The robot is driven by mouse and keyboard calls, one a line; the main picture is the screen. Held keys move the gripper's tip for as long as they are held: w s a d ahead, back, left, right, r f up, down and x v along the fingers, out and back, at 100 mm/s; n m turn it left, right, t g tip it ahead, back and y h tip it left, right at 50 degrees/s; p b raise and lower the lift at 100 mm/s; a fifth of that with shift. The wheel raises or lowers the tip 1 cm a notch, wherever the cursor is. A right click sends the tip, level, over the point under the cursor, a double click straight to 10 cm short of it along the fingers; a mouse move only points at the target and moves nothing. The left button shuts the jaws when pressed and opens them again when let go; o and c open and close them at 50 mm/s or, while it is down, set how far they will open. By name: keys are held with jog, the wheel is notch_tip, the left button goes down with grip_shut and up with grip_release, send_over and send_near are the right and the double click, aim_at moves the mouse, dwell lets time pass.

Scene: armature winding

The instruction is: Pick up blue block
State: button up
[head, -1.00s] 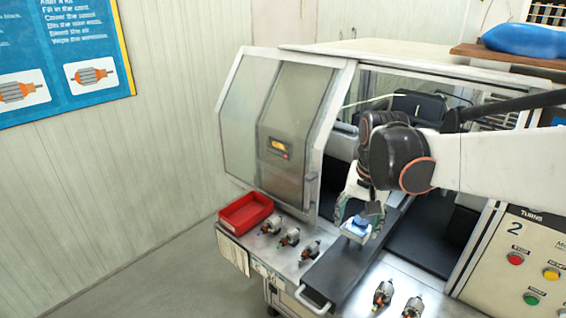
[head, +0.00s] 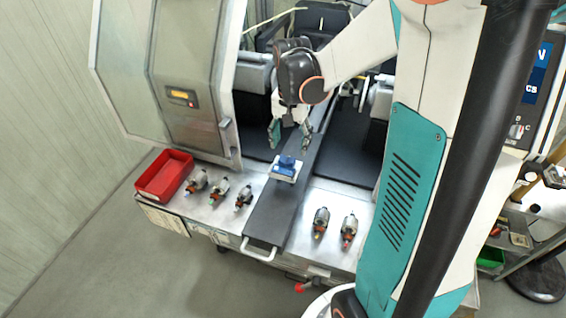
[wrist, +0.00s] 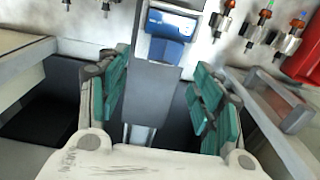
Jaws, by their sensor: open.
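The blue block (head: 288,163) sits on a small white holder (head: 284,174) on the dark slide (head: 272,212) of the machine. It also shows in the wrist view (wrist: 172,25), at the top, beyond my fingertips. My gripper (head: 290,143) is open and empty, with its green-padded fingers just behind the block, toward the machine. In the wrist view, the two fingers of my gripper (wrist: 160,95) are spread wide, with the slide between them and the block outside them.
Several small motor armatures, such as one at the left (head: 196,182) and one at the right (head: 348,230), lie on the metal ledge on both sides of the slide. A red bin (head: 165,175) stands at the ledge's left end. The machine's glazed door (head: 190,70) rises behind it.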

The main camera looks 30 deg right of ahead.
aim_at(288, 158)
jog(key=shift+s+f, duration=0.15)
jog(key=shift+f, duration=0.25)
jog(key=shift+w+a+f, duration=0.1)
jog(key=shift+w+f, duration=0.1)
jog(key=shift+f, duration=1)
jog(key=shift+w+f, duration=0.15)
jog(key=shift+f, duration=1.05)
jog(key=c, duration=1.2)
